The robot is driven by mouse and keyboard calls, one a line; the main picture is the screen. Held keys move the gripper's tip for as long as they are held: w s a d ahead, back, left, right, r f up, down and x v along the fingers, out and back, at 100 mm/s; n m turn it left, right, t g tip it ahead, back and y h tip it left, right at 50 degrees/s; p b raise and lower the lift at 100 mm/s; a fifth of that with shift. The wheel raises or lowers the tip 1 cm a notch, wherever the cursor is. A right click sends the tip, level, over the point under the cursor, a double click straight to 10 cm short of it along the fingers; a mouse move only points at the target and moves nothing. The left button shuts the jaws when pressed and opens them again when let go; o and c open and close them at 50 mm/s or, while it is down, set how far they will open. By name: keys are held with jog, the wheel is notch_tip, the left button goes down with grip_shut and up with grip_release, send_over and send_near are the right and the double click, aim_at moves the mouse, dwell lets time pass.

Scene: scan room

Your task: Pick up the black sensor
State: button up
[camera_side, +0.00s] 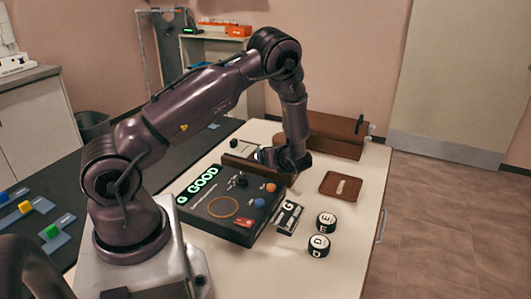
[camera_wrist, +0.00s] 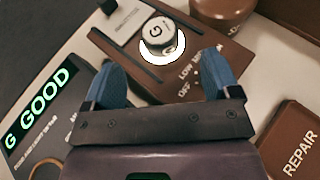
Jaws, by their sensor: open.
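No thing in view is clearly marked as the black sensor. Two short black cylinders with white lettered tops stand on the table, one farther back (camera_side: 326,221) and one nearer (camera_side: 319,245).
A black panel (camera_side: 205,222) reading "G GOOD" lies left of my gripper. A card holder (camera_side: 289,216) marked G stands beside it. A brown tray (camera_side: 329,181) marked REPAIR in the wrist view and a brown case (camera_side: 335,130) are nearby.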

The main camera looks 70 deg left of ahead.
jog(key=x, duration=0.7)
jog(key=shift+a, duration=0.2)
jog(key=c, duration=1.1)
